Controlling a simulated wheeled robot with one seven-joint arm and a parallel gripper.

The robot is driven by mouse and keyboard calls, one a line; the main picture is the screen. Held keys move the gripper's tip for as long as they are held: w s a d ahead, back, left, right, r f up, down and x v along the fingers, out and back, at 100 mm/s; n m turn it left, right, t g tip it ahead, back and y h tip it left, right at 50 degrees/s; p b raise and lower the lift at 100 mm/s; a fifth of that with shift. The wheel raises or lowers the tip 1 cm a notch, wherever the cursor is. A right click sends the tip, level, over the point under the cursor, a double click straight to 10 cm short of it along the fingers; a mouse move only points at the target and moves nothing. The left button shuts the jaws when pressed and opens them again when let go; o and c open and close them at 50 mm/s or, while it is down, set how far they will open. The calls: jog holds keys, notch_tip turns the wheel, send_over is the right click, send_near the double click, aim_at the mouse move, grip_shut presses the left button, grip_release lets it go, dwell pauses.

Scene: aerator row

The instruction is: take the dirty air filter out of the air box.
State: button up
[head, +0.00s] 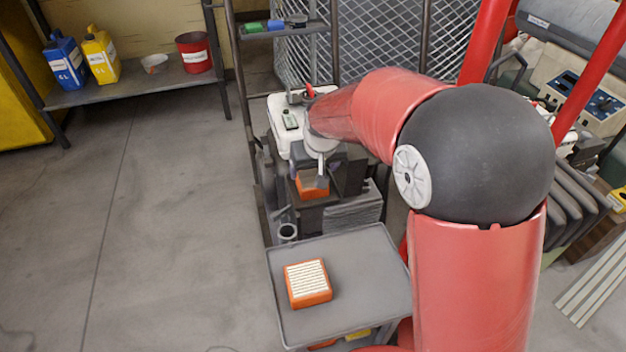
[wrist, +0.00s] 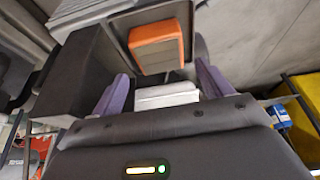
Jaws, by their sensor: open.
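The dirty air filter (head: 312,187), an orange block with a dull brownish face, sits in the dark air box (head: 350,168) on the machine. In the wrist view the filter (wrist: 156,48) shows its orange rim and brown face inside the grey box frame (wrist: 118,30). My gripper (wrist: 162,80) is open, its two purple fingers spread wide. The filter lies beyond the fingertips and apart from them. In the head view my gripper is at the box, largely hidden by my arm. A second orange filter (head: 307,283) with clean white pleats lies on the grey tray (head: 365,262).
A white housing (head: 284,122) stands behind the air box, and rack posts (head: 240,110) rise close on its left. A shelf (head: 140,88) with blue and yellow jugs and a red bucket stands far left. The floor at left is clear.

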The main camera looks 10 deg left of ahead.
aim_at(312, 178)
jog(key=x, duration=0.7)
jog(key=shift+d+b, duration=0.1)
jog(key=shift+b, duration=0.2)
jog(key=shift+r, duration=0.1)
jog(key=c, duration=0.8)
jog(key=shift+o, duration=0.2)
jog(key=shift+r, duration=0.1)
